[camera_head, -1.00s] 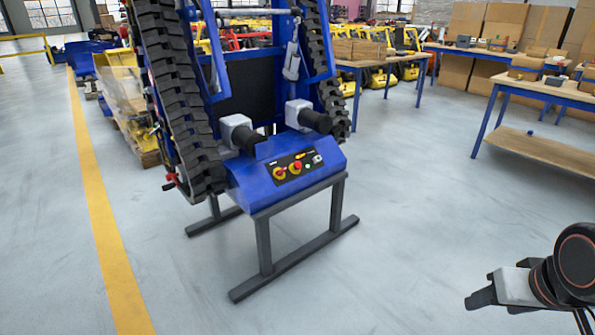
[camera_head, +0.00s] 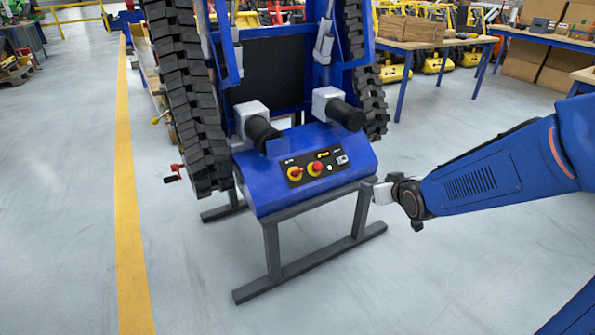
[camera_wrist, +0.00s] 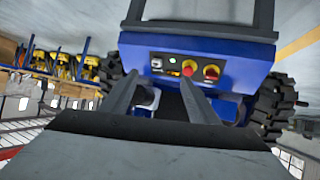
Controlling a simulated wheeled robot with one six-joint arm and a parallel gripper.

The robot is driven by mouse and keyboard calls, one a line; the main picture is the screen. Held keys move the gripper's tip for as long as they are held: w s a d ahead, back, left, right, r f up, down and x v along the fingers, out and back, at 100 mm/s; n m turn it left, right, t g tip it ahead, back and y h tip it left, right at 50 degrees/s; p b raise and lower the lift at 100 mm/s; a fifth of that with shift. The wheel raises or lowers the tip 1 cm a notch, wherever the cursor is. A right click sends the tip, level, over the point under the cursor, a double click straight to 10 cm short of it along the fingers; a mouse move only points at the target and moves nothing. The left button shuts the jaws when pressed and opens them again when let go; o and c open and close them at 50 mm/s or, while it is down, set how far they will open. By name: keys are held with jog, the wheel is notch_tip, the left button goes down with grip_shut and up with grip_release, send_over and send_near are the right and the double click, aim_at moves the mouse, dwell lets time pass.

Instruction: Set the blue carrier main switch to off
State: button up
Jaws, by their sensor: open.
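The blue carrier (camera_head: 262,190) stands upright on a grey stand, with a black control panel on its sloped front. The other (camera_head: 315,168) looks like a round push button, also in the wrist view (camera_wrist: 188,68). The switch handle's exact angle is too small to tell. My gripper (camera_wrist: 160,82) is open and empty, pointing toward the carrier, apart from the panel. In the head view its fingers are unclear.
The grey stand (camera_head: 272,250) has low feet spreading over the floor. Black tracks (camera_head: 190,100) rise on both sides, and two dark cylinders (camera_head: 263,133) jut out above the panel. Workbenches (camera_head: 410,45) stand behind right. Floor in front is clear.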

jog(key=w+a+f+n+t+y, duration=0.1)
jog(key=w+a+f+t+y, duration=0.15)
jog(key=w+a+f, duration=0.35)
jog(key=n+t+y, duration=0.1)
jog(key=n+y, duration=0.1)
jog(key=y, duration=0.3)
send_near(299, 171)
jog(key=x, duration=1)
jog(key=shift+w+a+r, duration=0.1)
jog(key=shift+w+a, duration=0.15)
jog(key=shift+w, duration=0.05)
jog(key=c, duration=1)
